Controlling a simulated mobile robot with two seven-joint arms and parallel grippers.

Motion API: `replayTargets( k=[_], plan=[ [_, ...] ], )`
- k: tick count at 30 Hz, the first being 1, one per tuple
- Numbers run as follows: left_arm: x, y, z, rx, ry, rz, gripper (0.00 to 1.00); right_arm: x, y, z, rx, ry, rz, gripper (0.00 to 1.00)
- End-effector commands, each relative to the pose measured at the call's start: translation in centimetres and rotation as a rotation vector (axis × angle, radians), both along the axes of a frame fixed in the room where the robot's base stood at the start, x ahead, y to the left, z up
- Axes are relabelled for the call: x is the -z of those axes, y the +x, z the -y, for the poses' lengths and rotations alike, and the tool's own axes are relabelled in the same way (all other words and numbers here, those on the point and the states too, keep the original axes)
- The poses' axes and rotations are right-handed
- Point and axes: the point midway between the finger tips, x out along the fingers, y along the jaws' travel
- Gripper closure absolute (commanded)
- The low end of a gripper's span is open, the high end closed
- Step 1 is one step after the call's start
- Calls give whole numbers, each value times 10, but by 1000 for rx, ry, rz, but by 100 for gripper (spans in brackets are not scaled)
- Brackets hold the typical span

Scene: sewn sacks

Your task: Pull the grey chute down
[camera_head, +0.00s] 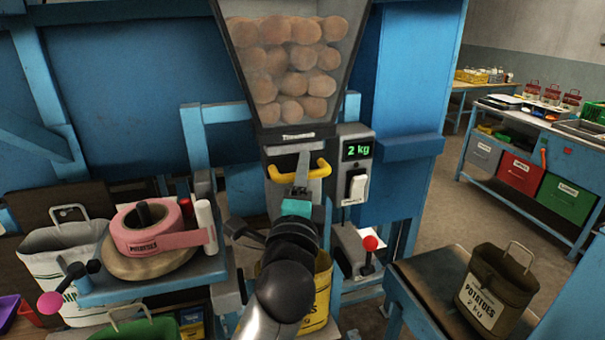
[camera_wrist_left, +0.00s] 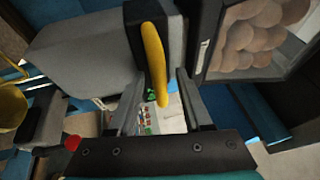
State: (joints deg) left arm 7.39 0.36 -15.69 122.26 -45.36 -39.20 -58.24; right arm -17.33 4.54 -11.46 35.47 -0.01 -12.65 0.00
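The grey chute (camera_head: 281,196) hangs under the potato hopper (camera_head: 290,65) and carries a yellow handle (camera_head: 320,169) on its front. In the left wrist view the yellow handle (camera_wrist_left: 154,60) lies between the two fingers of my left gripper (camera_wrist_left: 159,85), with a gap visible beside it. The left gripper (camera_head: 301,178) is open and sits right at the handle in the head view. My left wrist and arm hide part of the chute below the handle. My right gripper is not in view.
A yellow sack (camera_head: 321,290) stands below the chute, partly hidden by my arm. A scale display (camera_head: 358,150) and a red-knobbed lever (camera_head: 370,243) are to the right. A pink tape roll (camera_head: 150,230) is left. A brown potato sack (camera_head: 495,288) stands on a right-hand stand.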

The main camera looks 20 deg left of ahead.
Motion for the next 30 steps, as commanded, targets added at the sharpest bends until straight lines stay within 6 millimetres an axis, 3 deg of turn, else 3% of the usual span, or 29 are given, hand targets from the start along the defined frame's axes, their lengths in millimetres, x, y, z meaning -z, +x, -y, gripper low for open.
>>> replayTargets(
  k=[2, 13, 30],
  plan=[
    [0, 0, 0, 0, 0, 0, 58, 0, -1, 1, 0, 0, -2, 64],
    [0, 0, 0, 0, 0, 0, 100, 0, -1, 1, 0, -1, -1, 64],
    [-1, 0, 0, 0, 0, 2, 100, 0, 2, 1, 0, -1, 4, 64]
  ],
)
